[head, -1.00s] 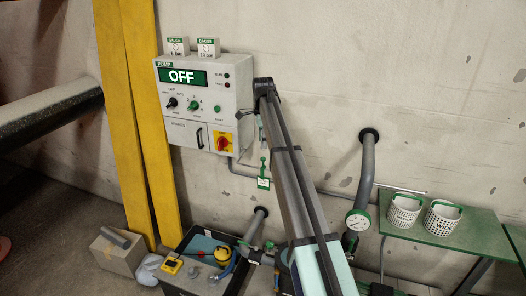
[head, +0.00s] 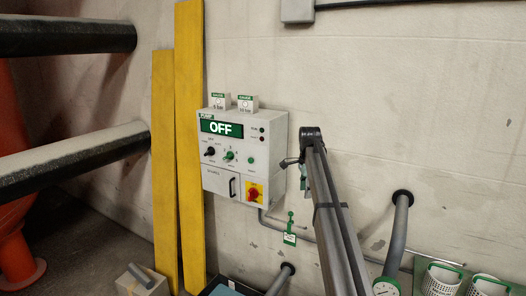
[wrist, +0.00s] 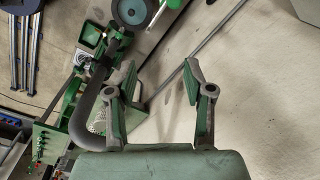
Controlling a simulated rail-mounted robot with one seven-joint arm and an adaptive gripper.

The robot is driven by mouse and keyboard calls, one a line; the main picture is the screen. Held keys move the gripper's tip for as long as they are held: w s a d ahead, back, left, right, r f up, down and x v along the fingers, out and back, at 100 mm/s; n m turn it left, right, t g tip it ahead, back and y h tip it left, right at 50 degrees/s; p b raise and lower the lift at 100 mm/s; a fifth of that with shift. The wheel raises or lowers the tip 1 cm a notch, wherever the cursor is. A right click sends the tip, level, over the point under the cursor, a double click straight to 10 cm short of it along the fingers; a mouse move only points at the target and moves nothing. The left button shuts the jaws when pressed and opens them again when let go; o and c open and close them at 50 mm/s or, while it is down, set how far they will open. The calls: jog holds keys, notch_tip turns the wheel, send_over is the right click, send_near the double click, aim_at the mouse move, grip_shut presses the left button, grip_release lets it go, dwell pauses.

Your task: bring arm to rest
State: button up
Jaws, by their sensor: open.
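In the wrist view my gripper (wrist: 158,78) is open, with its two green-and-grey fingers spread apart and nothing between them. Beyond the fingers are the pale wall and, to the left, a thick grey pipe (wrist: 83,118). The fingers look apart from these things. I cannot make out the gripper's fingers clearly in the head view.
A pump control box (head: 243,160) reading OFF hangs on the wall, beside yellow boards (head: 190,150). Dark horizontal pipes (head: 65,37) are at left. A gauge (head: 385,287), a wall pipe (head: 399,230) and white baskets (head: 441,281) are at lower right.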

jog(key=s+f+n, duration=0.4)
jog(key=s+f, duration=0.4)
jog(key=f, duration=0.6)
jog(key=s+f+n+g+b, duration=0.1)
jog(key=s+f+n, duration=0.4)
jog(key=s+f, duration=0.65)
jog(key=s+f+n, duration=0.4)
jog(key=s+f, duration=0.2)
jog(key=f, duration=1)
jog(key=s+f+n+g, duration=0.1)
jog(key=s+f+n, duration=0.1)
jog(key=s+f, duration=0.65)
jog(key=s+f+n+g, duration=0.1)
jog(key=s+f, duration=0.4)
jog(key=s, duration=0.6)
jog(key=s+f+g+b, duration=0.1)
jog(key=s+f+g, duration=0.1)
jog(key=s, duration=1.1)
jog(key=s+f+g+b, duration=0.1)
jog(key=s+f, duration=0.4)
jog(key=s, duration=0.9)
jog(key=shift+s+g, duration=0.2)
jog(key=shift+g, duration=0.4)
